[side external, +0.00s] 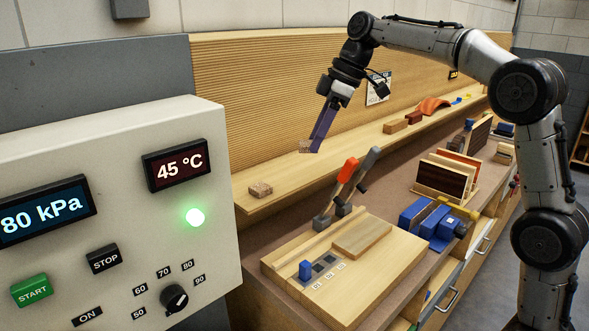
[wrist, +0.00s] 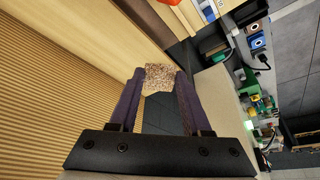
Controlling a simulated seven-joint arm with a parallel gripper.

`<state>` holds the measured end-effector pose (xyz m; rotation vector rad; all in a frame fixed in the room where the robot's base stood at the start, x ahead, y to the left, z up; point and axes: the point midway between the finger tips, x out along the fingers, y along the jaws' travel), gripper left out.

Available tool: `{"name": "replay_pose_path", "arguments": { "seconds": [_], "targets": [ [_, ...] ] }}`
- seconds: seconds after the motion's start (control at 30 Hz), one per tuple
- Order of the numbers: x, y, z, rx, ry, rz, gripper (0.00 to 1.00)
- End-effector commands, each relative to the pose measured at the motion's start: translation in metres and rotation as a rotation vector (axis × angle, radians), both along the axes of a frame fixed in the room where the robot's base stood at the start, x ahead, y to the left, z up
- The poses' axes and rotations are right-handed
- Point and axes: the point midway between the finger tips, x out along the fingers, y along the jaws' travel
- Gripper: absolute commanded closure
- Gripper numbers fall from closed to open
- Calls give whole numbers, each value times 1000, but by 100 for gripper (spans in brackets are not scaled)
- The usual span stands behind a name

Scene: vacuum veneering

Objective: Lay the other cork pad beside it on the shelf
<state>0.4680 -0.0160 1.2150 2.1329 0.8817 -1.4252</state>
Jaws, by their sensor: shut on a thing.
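One cork pad (side external: 260,189) lies on the wooden shelf (side external: 290,188) near its left end. My gripper (side external: 313,148) is shut on the other cork pad (side external: 305,146), a small speckled brown block, and holds it above the shelf, right of the first pad. In the wrist view the held cork pad (wrist: 159,78) sits between the two purple fingertips. The lying pad cannot be made out clearly in the wrist view.
Wooden blocks (side external: 395,126) and an orange curved piece (side external: 432,106) stand farther right on the shelf. Below is a board with toggle clamps, one with a red handle (side external: 348,170). A control panel (side external: 120,220) stands at the left. The shelf between the lying pad and the blocks is clear.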

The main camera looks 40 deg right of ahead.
Motion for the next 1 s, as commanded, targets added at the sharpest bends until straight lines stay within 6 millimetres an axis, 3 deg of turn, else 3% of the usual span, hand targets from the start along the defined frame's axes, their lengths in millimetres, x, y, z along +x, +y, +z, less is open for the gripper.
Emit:
{"name": "replay_pose_path", "arguments": {
  "seconds": [0.1, 0.33, 0.57, 0.8, 1.0],
  "targets": [
    [26, -1, -17, 1, 4, 0, 100],
    [53, -2, -50, 0, 1, 0, 100],
    [65, -2, -65, 1, 1, 0, 100],
    [68, -3, -94, 0, 0, 0, 100],
    [68, -3, -98, 0, 0, 1, 100]
  ]
}}
